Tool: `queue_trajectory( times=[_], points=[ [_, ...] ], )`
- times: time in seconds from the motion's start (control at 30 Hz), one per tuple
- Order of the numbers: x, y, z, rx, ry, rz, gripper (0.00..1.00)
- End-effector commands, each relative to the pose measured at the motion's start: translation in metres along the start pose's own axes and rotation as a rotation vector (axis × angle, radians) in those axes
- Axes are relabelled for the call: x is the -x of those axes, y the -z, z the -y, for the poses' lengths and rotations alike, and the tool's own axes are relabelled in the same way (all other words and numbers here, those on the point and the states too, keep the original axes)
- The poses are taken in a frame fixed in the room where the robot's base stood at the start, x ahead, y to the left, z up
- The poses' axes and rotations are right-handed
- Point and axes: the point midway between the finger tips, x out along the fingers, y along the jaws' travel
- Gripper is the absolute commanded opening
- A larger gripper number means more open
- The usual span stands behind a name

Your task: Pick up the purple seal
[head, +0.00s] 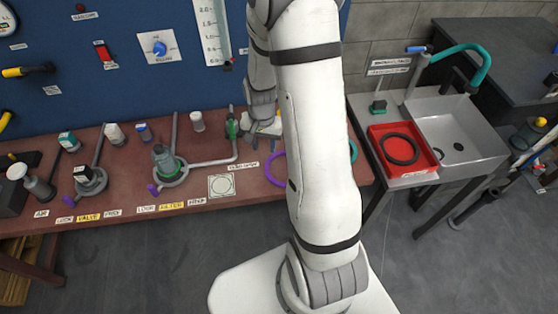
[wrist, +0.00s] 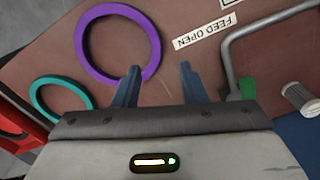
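The purple seal is a flat ring (wrist: 80,42) lying on the brown bench in the wrist view. In the head view only its left part (head: 269,170) shows; my arm hides the rest. My gripper (wrist: 160,68) is open with nothing between its fingers. In the wrist view the left fingertip overlaps the lower right of the purple ring, and the right finger is outside it to the right. I cannot tell the height of the fingers above the bench. In the head view my gripper (head: 264,125) is partly hidden behind my arm.
A teal ring (wrist: 40,92) lies close to the purple one. A red tray (head: 424,166) with a black ring (head: 402,149) stands beside the sink (head: 480,118). A grey pipe with a green handle (head: 232,127) runs left of my gripper. Several valves and fittings occupy the bench's left.

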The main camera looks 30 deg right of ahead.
Motion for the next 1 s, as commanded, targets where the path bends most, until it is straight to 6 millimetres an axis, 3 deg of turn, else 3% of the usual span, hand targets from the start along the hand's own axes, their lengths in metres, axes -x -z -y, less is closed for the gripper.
queue_trajectory(
  times=[0.47, 0.8, 1.0],
  points=[
    [-0.039, 0.003, -0.002, -0.018, -0.004, 0.007, 0.38],
    [-0.077, 0.006, -0.004, -0.017, -0.004, 0.007, 0.38],
    [-0.084, 0.007, -0.004, -0.017, -0.003, 0.005, 0.38]
  ],
)
